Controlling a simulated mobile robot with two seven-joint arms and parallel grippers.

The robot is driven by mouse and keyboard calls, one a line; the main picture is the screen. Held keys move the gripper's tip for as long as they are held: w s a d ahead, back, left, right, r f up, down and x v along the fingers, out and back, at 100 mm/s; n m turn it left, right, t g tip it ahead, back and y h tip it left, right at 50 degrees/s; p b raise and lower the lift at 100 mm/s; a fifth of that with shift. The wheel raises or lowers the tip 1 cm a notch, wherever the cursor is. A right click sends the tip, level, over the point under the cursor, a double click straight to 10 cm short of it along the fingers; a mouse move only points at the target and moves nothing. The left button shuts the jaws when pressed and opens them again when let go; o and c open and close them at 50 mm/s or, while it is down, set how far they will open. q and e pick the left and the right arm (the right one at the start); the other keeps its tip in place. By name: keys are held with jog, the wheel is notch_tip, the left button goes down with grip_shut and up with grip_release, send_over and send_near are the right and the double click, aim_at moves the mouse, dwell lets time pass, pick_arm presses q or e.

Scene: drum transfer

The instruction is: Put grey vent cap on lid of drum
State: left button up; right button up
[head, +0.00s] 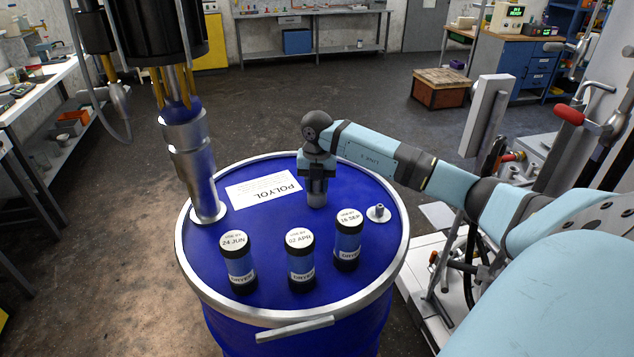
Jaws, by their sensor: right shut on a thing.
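The blue drum (270,255) stands in the middle with a pale metal rim around its lid. My right gripper (317,190) points down over the lid, beyond the middle canister. It is shut on a grey cylindrical piece (317,198), which looks like the grey vent cap; the jaws partly hide it. I cannot tell whether the piece touches the lid. A small grey stub on a white ring (379,213) sits on the lid to the right of the gripper, apart from it. My left gripper is not in view.
Three black-and-blue dated canisters (239,263) stand on the front of the lid. A white POLYOL label (263,189) lies behind them. A metal pump tube (190,150) stands in the lid's left side. A white wheeled frame with a red handle (569,115) is at right.

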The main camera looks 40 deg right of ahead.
jog(key=shift+f, duration=0.1)
jog(key=o, duration=0.9)
jog(key=shift+o, duration=0.2)
jog(key=shift+r, duration=0.55)
notch_tip(320, 180, up, 10)
jog(key=shift+r+b, duration=0.25)
jog(key=shift+b, duration=0.8)
jog(key=shift+r, duration=0.4)
